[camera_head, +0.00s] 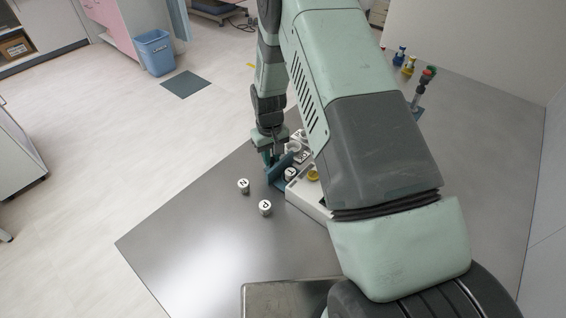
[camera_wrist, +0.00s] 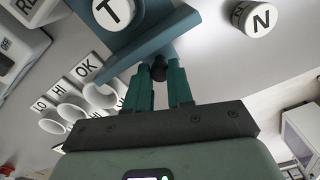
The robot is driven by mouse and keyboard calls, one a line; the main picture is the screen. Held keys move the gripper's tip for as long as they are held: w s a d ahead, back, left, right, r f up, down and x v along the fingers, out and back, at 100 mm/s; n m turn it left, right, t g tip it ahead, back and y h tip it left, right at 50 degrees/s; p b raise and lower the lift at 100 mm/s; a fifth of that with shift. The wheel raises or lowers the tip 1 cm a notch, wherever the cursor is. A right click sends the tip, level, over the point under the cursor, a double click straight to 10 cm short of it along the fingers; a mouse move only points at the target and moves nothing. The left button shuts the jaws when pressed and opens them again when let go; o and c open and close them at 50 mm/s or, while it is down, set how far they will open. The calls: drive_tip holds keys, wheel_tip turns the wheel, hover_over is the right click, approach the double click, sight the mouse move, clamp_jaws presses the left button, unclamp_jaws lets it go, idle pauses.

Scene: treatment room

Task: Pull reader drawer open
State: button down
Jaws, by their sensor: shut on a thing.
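The reader (camera_head: 306,196) is a white box on the grey table, partly hidden behind my arm. Its blue-teal drawer (camera_head: 276,174) sticks out on the left side. In the wrist view the drawer (camera_wrist: 153,34) carries a white round piece marked T (camera_wrist: 114,11) and has a small dark knob (camera_wrist: 158,73) on its front. My gripper (camera_wrist: 164,80) has its teal fingers on either side of this knob, shut on it. In the head view my gripper (camera_head: 270,157) reaches down at the drawer's outer end.
Two white lettered pieces stand left of the reader on the table: one marked N (camera_head: 243,186) and another (camera_head: 265,207). White cups (camera_wrist: 72,111) with LO, HI and OK labels stand beside the drawer. Bare table lies to the left and front.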

drive_tip(key=shift+w+a, duration=0.4)
drive_tip(key=shift+w, duration=0.05)
drive_tip(key=c, duration=1.3)
unclamp_jaws()
drive_tip(key=shift+o, duration=0.2)
drive_tip(key=shift+r, duration=0.1)
wheel_tip(320, 180, up, 11)
